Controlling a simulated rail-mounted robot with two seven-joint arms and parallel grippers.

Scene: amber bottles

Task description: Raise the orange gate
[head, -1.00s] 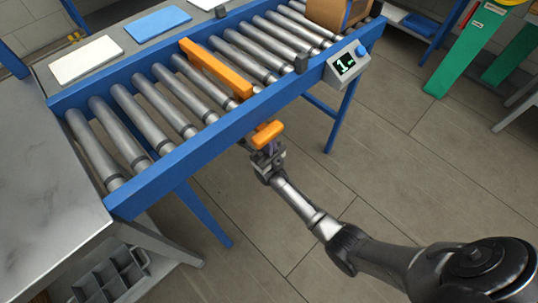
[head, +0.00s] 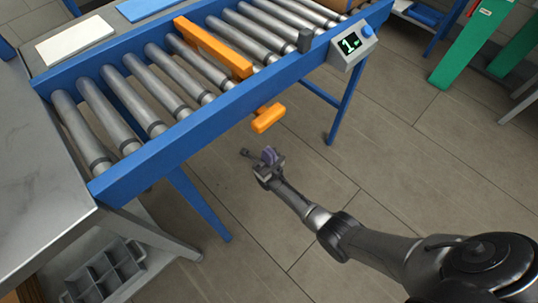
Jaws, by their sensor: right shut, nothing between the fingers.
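The orange gate (head: 213,48) is a long bar lying across the conveyor's rollers. How far it stands above the rollers is hard to tell. An orange handle (head: 268,117) sticks out from the conveyor's near side, just below the gate's near end. My right gripper (head: 262,160) is below the handle in the picture, apart from it, over the floor. It is shut and empty. My left gripper is not in view.
The roller conveyor has a blue side rail (head: 170,150). A small display box (head: 350,45) with a blue knob sits on the rail right of the gate. A grey table (head: 40,190) stands at left. Open floor surrounds my right arm.

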